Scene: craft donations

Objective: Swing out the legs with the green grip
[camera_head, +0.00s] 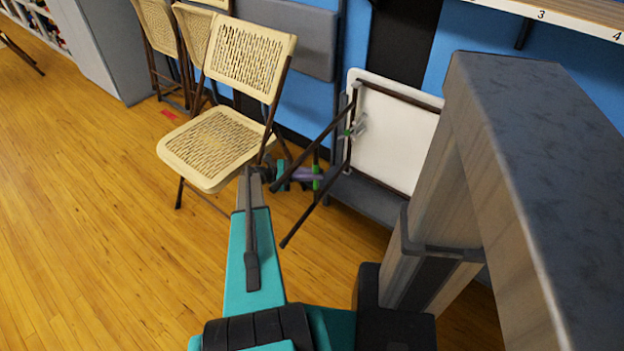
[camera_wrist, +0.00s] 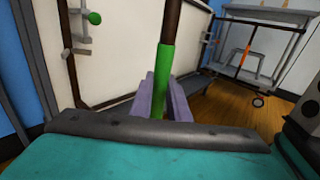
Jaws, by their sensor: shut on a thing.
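A white-topped folding table (camera_head: 385,140) stands on its side against the wall, its underside facing me. Its dark legs (camera_head: 318,205) stick out from the top at an angle, toward the chair. A green grip (camera_wrist: 163,66) wraps one leg tube in the wrist view and also shows in the head view (camera_head: 317,178). My gripper (camera_wrist: 162,100) has purple fingers on both sides of the green grip and is shut on it. In the head view my gripper (camera_head: 303,173) is small and partly hidden by the legs. A small green knob (camera_wrist: 95,18) sits on a metal bracket by the frame.
A tan folding chair (camera_head: 215,150) stands open just left of the legs, close to my arm. More folded chairs (camera_head: 160,30) lean behind it. A grey bench (camera_head: 365,198) lies under the table. Wooden floor (camera_head: 90,230) is clear at left.

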